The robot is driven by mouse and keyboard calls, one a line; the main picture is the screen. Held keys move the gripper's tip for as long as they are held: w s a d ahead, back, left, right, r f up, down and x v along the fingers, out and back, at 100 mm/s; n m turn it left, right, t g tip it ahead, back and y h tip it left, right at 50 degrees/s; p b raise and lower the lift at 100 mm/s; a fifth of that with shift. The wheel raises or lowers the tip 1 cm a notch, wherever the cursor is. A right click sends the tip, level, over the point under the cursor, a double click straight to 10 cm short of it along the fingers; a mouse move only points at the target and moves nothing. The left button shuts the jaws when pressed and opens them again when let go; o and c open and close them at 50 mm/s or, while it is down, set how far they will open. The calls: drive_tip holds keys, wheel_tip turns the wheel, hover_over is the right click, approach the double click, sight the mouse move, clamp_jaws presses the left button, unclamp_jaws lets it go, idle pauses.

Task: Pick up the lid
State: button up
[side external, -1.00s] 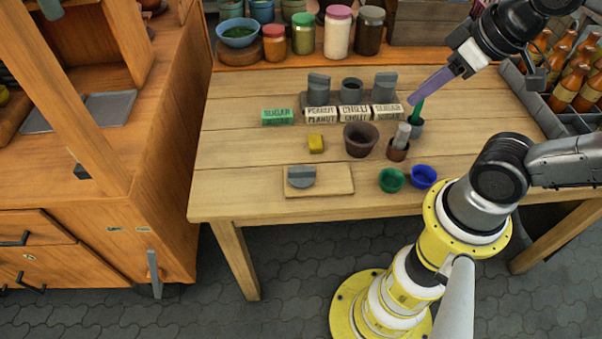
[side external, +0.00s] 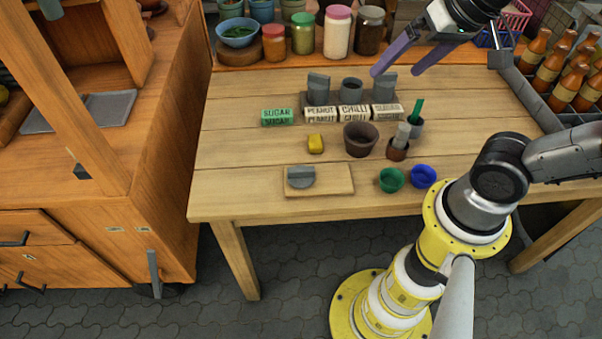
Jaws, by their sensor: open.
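A grey lid-like piece with an upright half-round grip (side external: 301,177) lies on the left part of a small wooden board (side external: 338,181) near the table's front edge. Similar grey upright pieces top the left container (side external: 318,88) and right container (side external: 384,88) in the back row; the middle container (side external: 351,90) has an open top. My gripper (side external: 396,73) is open and empty, with its two purple fingers spread. It shows over the back right of the table, in the picture just above the right grey container, and far from the board. Its exact height is unclear.
Labelled blocks (side external: 321,114) stand before the containers. The front left table is clear.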

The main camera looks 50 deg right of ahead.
drive_tip(key=w+a+f+m+g, duration=0.1)
drive_tip(key=w+a+m, duration=0.1)
drive_tip(key=w, duration=0.3)
drive_tip(key=m+g, duration=0.1)
drive_tip(key=g, duration=0.4)
hover_over(301, 169)
wheel_tip(301, 169, down, 15)
drive_tip(key=f, duration=0.7)
drive_tip(key=shift+s+f, duration=0.15)
drive_tip(key=shift+s, duration=0.25)
drive_tip(key=shift+w+f, duration=0.2)
drive_tip(key=shift+f, duration=1.2)
drive_tip(key=shift+w+f, duration=0.2)
drive_tip(key=shift+f, duration=1.15)
drive_tip(key=c, duration=1.2)
drive_tip(key=shift+o, duration=0.2)
drive_tip(key=shift+r, duration=0.1)
